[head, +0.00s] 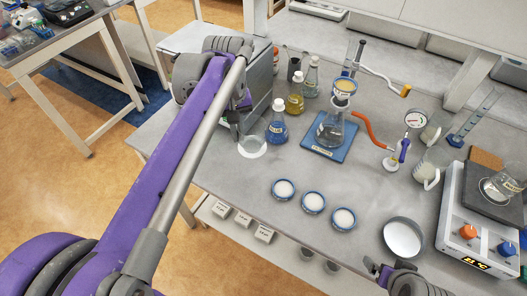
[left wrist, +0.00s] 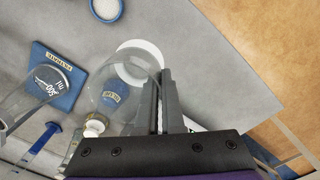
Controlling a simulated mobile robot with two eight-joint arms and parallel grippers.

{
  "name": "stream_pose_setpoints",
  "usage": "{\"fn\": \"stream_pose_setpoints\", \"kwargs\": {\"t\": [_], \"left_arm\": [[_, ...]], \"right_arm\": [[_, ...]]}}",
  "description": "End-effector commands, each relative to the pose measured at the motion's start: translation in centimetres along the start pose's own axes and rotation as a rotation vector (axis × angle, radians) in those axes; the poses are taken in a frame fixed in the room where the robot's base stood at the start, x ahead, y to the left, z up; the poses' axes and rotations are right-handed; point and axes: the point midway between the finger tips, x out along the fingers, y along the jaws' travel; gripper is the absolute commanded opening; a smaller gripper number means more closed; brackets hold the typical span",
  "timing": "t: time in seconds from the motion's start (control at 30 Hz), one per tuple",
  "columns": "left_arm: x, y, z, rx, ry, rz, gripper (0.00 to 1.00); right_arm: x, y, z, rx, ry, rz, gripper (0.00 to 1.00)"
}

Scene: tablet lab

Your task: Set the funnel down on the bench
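My left gripper (head: 238,128) is above the left end of the bench (head: 235,185). In the left wrist view its fingers (left wrist: 163,90) are nearly together, with the rim of a large clear glass piece, apparently the funnel (left wrist: 143,92), between them. A white disc (left wrist: 143,50) shows beyond the glass, partly behind it; in the head view this disc (head: 252,147) appears just below the fingertips. I cannot tell whether the glass touches the bench. My right gripper (head: 380,274) is at the bottom edge, mostly cut off, its opening unclear.
A blue-filled flask (head: 278,126) stands close right of the left gripper, with a yellow flask (head: 295,98) behind. A filter flask (head: 331,128) stands on a blue pad (head: 318,148). Round dishes (head: 313,202) and a white bowl (head: 403,238) lie nearer. The bench's left front is clear.

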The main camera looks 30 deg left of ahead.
Motion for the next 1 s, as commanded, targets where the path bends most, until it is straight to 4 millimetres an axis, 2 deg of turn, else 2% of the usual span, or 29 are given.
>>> {"fn": "stream_pose_setpoints", "kwargs": {"t": [0.07,0.3,0.5,0.7,0.8,1.0], "left_arm": [[0.4,-0.1,0.1,-0.001,-0.001,0.000,0.00],[4.5,-0.2,0.0,-0.001,-0.001,0.000,0.00],[6.4,-0.2,0.0,0.000,-0.001,0.000,0.00],[9.4,-0.3,0.0,0.000,-0.001,0.000,0.00],[10.0,-0.3,0.0,0.000,0.000,0.000,0.00],[10.0,-0.3,0.0,0.000,0.000,0.000,0.00]], "right_arm": [[0.1,0.0,0.1,0.000,-0.001,0.000,1.00],[0.3,0.0,0.4,0.000,-0.003,0.000,1.00],[0.4,0.0,0.5,0.000,-0.004,0.000,1.00],[0.6,0.0,0.7,0.000,-0.006,0.000,1.00],[0.6,0.0,0.7,0.000,-0.006,0.000,1.00],[0.6,0.0,0.7,0.000,-0.006,0.000,1.00]]}}
